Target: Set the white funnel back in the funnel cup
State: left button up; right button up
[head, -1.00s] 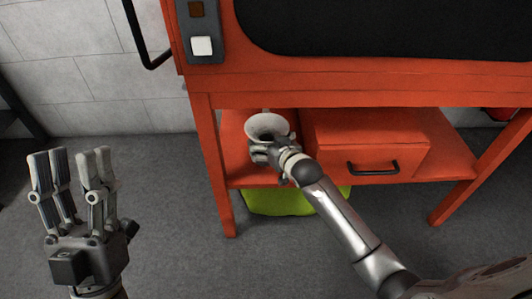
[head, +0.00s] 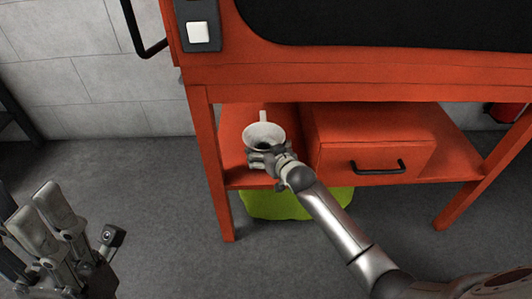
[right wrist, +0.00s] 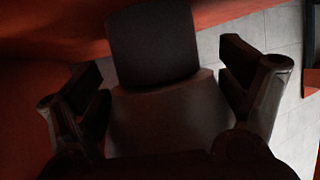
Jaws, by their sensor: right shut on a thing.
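The white funnel (head: 264,132) is in the head view, wide mouth up, over the left part of the red lower shelf. My right gripper (head: 262,154) is shut on it at its near side, below the rim. In the right wrist view its fingers (right wrist: 165,95) flank a dark, rounded shape and a paler surface below it. That view is too dark to tell what they are. I cannot make out the funnel cup. My left gripper (head: 50,222) is at the lower left, fingers extended, open and empty, partly cut off.
The red lower shelf (head: 236,174) holds a red drawer box (head: 370,150) with a black handle, right of the funnel. A red leg (head: 212,165) stands close to the left. A yellow-green object (head: 290,204) is under the shelf. The floor in front is clear.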

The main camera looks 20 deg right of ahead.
jog(key=shift+r, duration=0.15)
jog(key=shift+f, duration=0.3)
jog(key=o, duration=0.7)
jog(key=shift+o, duration=0.2)
